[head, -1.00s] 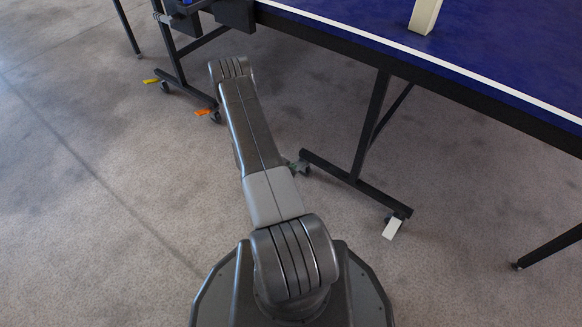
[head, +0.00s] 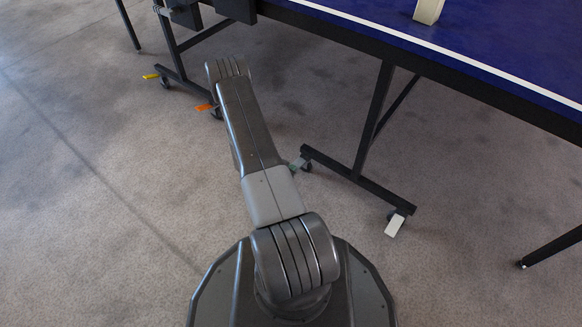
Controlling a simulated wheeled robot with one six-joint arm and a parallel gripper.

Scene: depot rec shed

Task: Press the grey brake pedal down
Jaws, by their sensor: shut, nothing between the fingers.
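Small coloured pedals stick out by the casters of the table's legs. An orange pedal (head: 204,107) and a yellow pedal (head: 151,76) are on the farther leg frame. Whether any is pressed is too small to tell. My arm reaches up the picture, left of the pale pedal; my gripper does not show.
A blue table-tennis table (head: 480,45) with a white edge line stands at the upper right, with a cream block (head: 428,11) on top. Its black leg frame (head: 358,180) and another leg (head: 550,247) rise from the floor. The grey floor (head: 90,220) at left is clear.

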